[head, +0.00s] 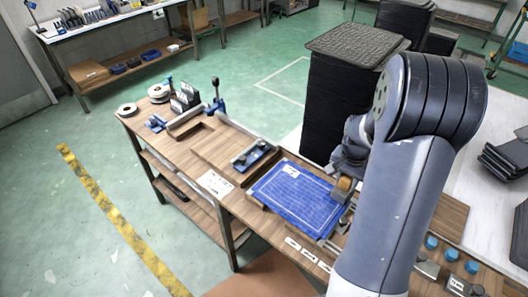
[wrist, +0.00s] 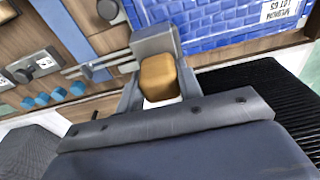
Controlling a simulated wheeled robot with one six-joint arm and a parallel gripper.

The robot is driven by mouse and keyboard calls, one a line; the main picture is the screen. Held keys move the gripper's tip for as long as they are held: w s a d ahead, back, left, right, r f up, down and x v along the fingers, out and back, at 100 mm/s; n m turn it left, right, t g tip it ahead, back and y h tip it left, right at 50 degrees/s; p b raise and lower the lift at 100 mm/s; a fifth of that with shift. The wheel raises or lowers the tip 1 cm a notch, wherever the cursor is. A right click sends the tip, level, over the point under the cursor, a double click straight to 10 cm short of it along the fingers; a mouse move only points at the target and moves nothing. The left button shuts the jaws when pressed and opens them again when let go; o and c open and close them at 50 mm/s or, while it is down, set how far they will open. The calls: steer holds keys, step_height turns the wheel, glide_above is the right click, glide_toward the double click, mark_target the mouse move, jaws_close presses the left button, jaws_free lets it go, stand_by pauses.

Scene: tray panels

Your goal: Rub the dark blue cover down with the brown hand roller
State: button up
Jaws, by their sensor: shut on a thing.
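The dark blue cover (head: 290,202) lies flat on the wooden bench, with a pale grid and a white label near its far corner. My gripper (wrist: 160,88) is shut on the brown hand roller (wrist: 158,76), which has a grey metal frame. In the head view the roller (head: 345,186) is at the cover's right edge, beside my arm. I cannot tell whether it touches the cover. My arm hides part of the bench there.
A blue-handled clamp tool (head: 252,156) stands left of the cover. A tall stack of black panels (head: 340,95) rises behind the bench. Blue knobs (head: 451,254) sit at the bench's right end. Tape rolls (head: 158,91) and a press (head: 215,98) stand at the far left end.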

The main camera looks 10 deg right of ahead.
steer(key=shift+d+r+p, duration=0.1)
steer(key=shift+r+p, duration=1.4)
steer(key=shift+r, duration=1.05)
